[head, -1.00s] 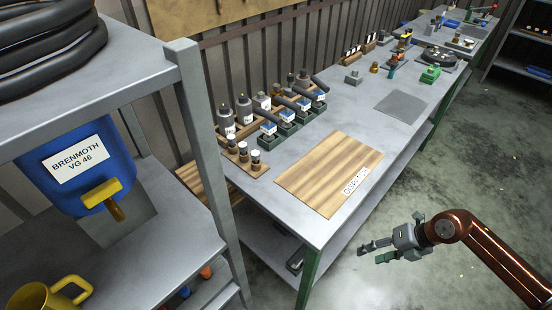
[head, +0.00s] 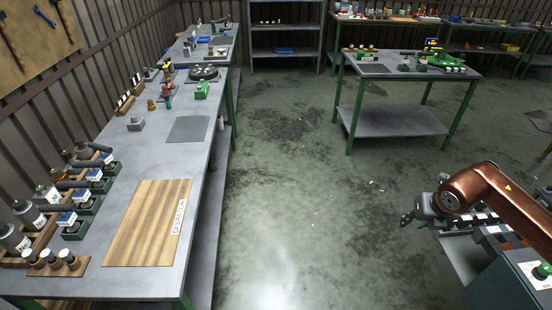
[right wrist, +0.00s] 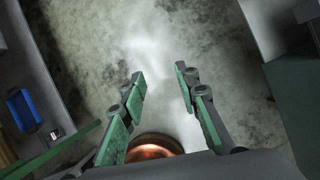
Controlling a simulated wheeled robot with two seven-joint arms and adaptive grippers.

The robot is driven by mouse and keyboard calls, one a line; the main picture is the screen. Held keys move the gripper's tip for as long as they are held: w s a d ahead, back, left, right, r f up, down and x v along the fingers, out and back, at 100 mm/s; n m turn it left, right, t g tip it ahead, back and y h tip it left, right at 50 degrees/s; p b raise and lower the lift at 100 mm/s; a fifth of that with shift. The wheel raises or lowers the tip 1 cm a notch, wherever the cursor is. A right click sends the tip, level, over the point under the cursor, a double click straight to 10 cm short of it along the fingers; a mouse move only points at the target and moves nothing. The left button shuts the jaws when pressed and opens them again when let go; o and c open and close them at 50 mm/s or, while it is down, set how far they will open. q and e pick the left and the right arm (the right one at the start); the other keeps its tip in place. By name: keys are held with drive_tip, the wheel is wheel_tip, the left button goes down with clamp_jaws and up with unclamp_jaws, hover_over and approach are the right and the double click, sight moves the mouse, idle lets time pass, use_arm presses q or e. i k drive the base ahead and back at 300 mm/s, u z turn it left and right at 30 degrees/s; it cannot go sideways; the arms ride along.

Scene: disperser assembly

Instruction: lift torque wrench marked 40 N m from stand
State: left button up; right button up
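On the left workbench (head: 150,150), several dark-handled tools with blue-and-white labels rest in dark green stands (head: 75,230) in a row. They look like the torque wrenches, but their markings are too small to read, so I cannot tell which is 40 N m. My right gripper (head: 408,217) is over the open floor at the right, well away from these tools. In the right wrist view its two fingers (right wrist: 162,82) are spread apart with only floor between them. My left gripper is not in view.
A wooden board marked DISPATCH (head: 148,222) lies on the bench in front of the stands. Bottles (head: 30,217) stand behind them. A green-framed cart (head: 508,275) is close to my right arm. Another table (head: 400,120) stands farther back. The floor between is clear.

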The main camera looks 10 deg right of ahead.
sight(67, 217)
drive_tip(key=z, duration=0.55)
drive_tip(key=i, duration=1.05)
drive_tip(key=u, duration=3.7)
drive_tip(key=i, duration=0.5)
drive_tip(key=z, duration=0.05)
